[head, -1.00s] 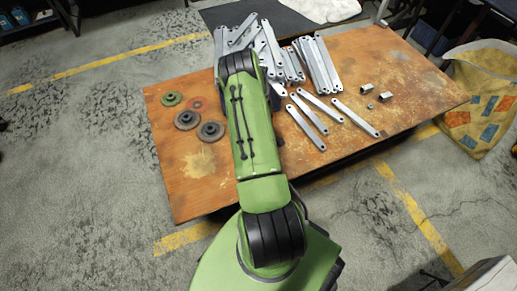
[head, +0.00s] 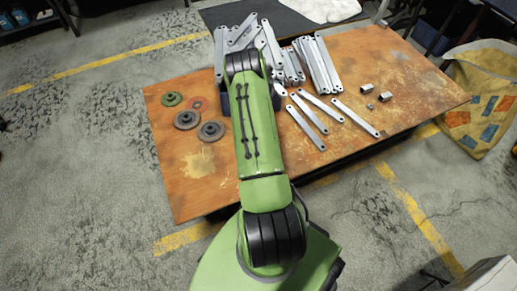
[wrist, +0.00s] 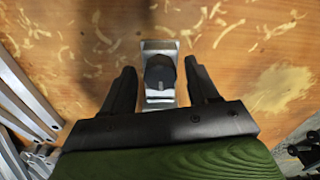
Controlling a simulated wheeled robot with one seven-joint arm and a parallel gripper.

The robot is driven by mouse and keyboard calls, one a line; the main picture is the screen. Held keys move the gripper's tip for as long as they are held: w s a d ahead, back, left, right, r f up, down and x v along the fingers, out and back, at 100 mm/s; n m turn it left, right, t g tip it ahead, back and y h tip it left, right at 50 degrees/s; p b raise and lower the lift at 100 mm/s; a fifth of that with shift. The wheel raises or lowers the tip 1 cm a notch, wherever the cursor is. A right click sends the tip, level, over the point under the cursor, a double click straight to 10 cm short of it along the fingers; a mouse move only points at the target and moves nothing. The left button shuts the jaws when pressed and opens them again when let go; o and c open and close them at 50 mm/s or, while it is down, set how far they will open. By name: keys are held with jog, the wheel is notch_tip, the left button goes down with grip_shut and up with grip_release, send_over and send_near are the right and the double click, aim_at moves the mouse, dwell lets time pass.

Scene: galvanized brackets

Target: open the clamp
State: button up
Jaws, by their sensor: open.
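The clamp (wrist: 160,48) shows in the wrist view as a silver metal piece with a dark, roughly round knob (wrist: 160,74) on it. My gripper (wrist: 159,68) is open, with one black finger on each side of the knob. Gaps show between the fingers and the knob, so neither finger appears to touch it. In the head view my green arm hides the clamp and the gripper fingers.
Galvanized brackets (head: 318,64) lie in piles at the back of the wooden table (head: 190,185), with several loose ones right of my arm. Gear-like discs (head: 211,131) lie at left. Small metal blocks (head: 367,88) lie at right. Pale shavings surround the clamp.

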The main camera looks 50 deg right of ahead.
jog(key=m, duration=1.1)
jog(key=shift+m, duration=0.4)
jog(key=c, duration=0.9)
jog(key=shift+c, duration=0.2)
